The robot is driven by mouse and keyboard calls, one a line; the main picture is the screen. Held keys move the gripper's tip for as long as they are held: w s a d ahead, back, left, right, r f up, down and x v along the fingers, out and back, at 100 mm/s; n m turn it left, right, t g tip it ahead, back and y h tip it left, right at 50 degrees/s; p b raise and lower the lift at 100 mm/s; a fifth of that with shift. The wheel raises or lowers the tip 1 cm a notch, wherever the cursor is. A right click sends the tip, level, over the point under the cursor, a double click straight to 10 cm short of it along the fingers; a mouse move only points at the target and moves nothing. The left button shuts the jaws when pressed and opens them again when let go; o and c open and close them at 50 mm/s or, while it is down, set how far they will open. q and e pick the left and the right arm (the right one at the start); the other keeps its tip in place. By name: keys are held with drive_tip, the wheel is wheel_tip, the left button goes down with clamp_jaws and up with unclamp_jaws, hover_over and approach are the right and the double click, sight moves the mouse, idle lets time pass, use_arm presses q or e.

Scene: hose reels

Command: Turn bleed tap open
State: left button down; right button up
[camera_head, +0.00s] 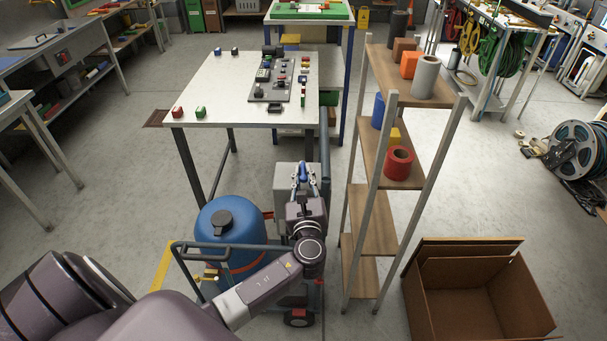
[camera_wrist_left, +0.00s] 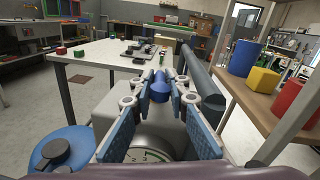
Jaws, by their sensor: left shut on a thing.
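The bleed tap's blue handle (camera_wrist_left: 160,88) stands between my left gripper's fingertips in the left wrist view. It also shows as a small blue piece (camera_head: 303,170) in the head view. My left gripper (camera_head: 304,181) is shut on this handle. Its blue finger pads also show in the left wrist view (camera_wrist_left: 161,92), one on each side of the handle. The tap is on a grey box-shaped unit (camera_head: 283,184) on a cart with a blue tank (camera_head: 230,225). A round dial (camera_wrist_left: 155,155) shows partly below the fingers. The tap's body is mostly hidden. My right gripper is out of view.
A white table (camera_head: 215,85) with small blocks and a dark panel (camera_head: 270,92) stands ahead. A wooden shelf rack (camera_head: 372,205) with coloured rolls is close on the right. An open cardboard box (camera_head: 470,300) is on the floor. A dark rail (camera_wrist_left: 225,88) runs right of the gripper.

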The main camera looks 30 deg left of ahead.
use_arm(q)
drive_tip(key=shift+w, duration=0.1)
drive_tip(key=shift+w+d+n+g+y+b, duration=0.15)
drive_tip(key=shift+n+g+y+b, duration=0.1)
drive_tip(key=shift+n+g+y, duration=0.2)
drive_tip(key=shift+w+d+n+g+y+b, duration=0.15)
drive_tip(key=shift+n+g+y+b, duration=0.15)
drive_tip(key=shift+y, duration=0.25)
drive_tip(key=shift+s, duration=0.15)
drive_tip(key=c, duration=2)
unclamp_jaws()
drive_tip(key=shift+v, duration=4.05)
drive_tip(key=shift+a+r, duration=0.1)
